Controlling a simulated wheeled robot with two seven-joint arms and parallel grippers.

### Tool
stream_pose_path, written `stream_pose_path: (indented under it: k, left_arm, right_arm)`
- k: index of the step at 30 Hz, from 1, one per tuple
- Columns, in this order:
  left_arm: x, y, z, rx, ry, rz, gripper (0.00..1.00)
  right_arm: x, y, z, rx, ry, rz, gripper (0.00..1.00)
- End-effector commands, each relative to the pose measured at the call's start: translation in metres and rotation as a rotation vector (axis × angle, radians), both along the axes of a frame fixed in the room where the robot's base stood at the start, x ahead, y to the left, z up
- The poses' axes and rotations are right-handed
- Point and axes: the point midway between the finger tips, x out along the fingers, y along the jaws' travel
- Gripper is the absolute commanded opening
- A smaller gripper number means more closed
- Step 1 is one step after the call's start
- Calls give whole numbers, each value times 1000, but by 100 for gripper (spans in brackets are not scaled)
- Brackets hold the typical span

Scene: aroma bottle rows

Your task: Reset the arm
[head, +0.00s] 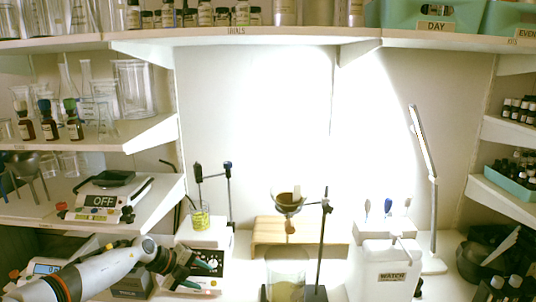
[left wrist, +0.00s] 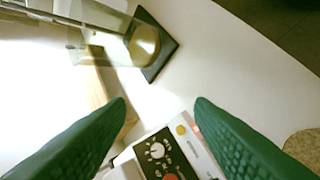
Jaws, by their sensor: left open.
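My left arm comes in from the lower left in the head view. Its left gripper (head: 200,272) has green fingers and is in front of the white stirrer hotplate (head: 212,240). In the left wrist view, the two green fingers of the left gripper (left wrist: 160,108) are spread apart with nothing between them. The hotplate's control panel with its knob (left wrist: 157,151) shows just below and between the fingertips. My right gripper is in neither view.
A yellow-liquid beaker (head: 200,217) stands on the hotplate. A funnel (head: 289,200) hangs on a stand above a large beaker (head: 286,270). Brown bottles (head: 50,128) line the left shelf.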

Motion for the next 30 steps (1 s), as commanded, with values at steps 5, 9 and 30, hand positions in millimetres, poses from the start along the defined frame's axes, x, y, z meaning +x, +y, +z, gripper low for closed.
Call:
stream_pose_path:
  k: [5, 9, 30]
  left_arm:
    - [-7, -29, -7, -70, -21, -9, 49]
    - [-15, -59, -11, -151, -45, -11, 49]
    - [-148, -151, 2, -1007, 54, 1035, 49]
  right_arm:
    - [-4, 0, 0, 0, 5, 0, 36]
    - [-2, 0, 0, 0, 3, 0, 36]
    - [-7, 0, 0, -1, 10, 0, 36]
